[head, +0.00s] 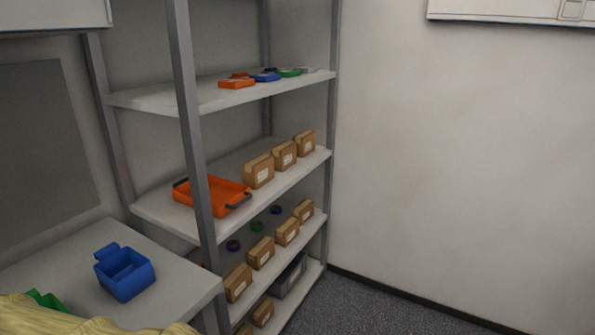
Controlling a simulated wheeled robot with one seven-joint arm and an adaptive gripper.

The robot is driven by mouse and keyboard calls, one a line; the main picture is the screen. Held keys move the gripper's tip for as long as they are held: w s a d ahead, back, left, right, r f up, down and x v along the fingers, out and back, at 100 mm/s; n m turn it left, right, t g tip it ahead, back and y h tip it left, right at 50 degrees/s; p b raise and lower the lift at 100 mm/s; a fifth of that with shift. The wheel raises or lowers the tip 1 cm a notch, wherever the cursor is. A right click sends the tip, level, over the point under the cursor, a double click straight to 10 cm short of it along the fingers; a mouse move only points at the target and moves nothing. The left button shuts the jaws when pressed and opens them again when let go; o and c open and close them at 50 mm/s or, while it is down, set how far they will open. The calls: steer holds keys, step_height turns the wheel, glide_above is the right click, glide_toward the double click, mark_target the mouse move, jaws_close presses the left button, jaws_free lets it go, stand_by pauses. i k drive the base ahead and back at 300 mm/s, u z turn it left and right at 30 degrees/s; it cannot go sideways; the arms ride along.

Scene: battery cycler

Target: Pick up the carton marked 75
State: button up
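Several small brown cartons with white labels stand on a grey metal shelf unit. On one shelf, three cartons stand in a row: a left one (259,171), a middle one (285,155) and a right one (305,143). On the shelf below stand more cartons, one at the left (238,283), two in the middle (261,253) and one at the right (303,211). Another carton (263,312) is on the lowest visible shelf. The label marks are too small to read, so I cannot tell which carton is 75. My gripper is not in view.
An orange tray (222,195) with dark handles sits left of the three cartons, partly behind a shelf post (195,150). A table (185,290) with a blue bin (125,272) stands at the front left. Grey floor (345,308) is clear at the right.

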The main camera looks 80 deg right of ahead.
mark_target(258, 171)
steer(key=z, duration=2.7)
steer(key=i, duration=1.65)
